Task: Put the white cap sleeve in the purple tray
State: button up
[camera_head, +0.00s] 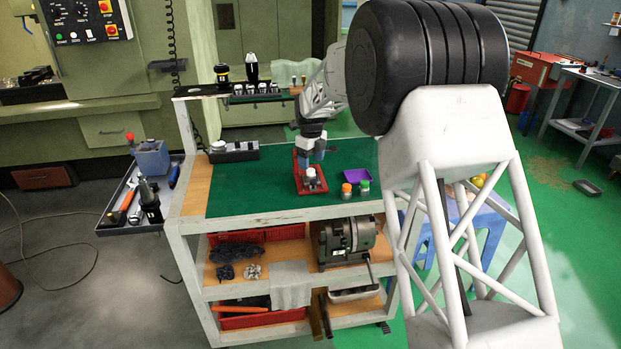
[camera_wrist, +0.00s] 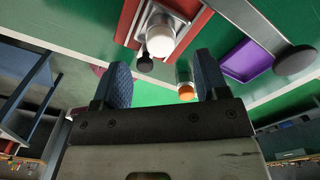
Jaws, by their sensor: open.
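The white cap sleeve (camera_head: 310,173) appears to be the small white piece on a metal block on the red plate (camera_head: 302,187). In the wrist view a white round-ended piece (camera_wrist: 160,41) stands on the metal block, beyond my fingertips and roughly between them in the picture. My gripper (camera_head: 313,151) is above the red plate; its blue fingers are apart with nothing between them in the wrist view (camera_wrist: 164,80). The purple tray (camera_head: 357,174) lies right of the red plate on the green mat; it looks empty in the wrist view (camera_wrist: 246,60).
Two small jars, orange-topped (camera_head: 346,189) and green-topped (camera_head: 364,187), stand in front of the purple tray. A dark block with several pieces (camera_head: 234,152) is at the mat's left. A rack (camera_head: 255,97) stands behind. The green mat (camera_head: 250,190) is clear at left.

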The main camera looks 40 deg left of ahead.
aim_at(311, 170)
jog(key=shift+a+f, duration=0.1)
jog(key=shift+f, duration=2.3)
jog(key=c, duration=1.1)
jog(key=shift+r, duration=0.2)
jog(key=shift+r, duration=1.4)
jog(key=shift+s+r, duration=0.1)
jog(key=shift+r, duration=0.15)
jog(key=s+d, duration=0.3)
jog(key=s+d+r, duration=0.1)
jog(key=s+d, duration=0.7)
jog(key=shift+d+r, duration=0.15)
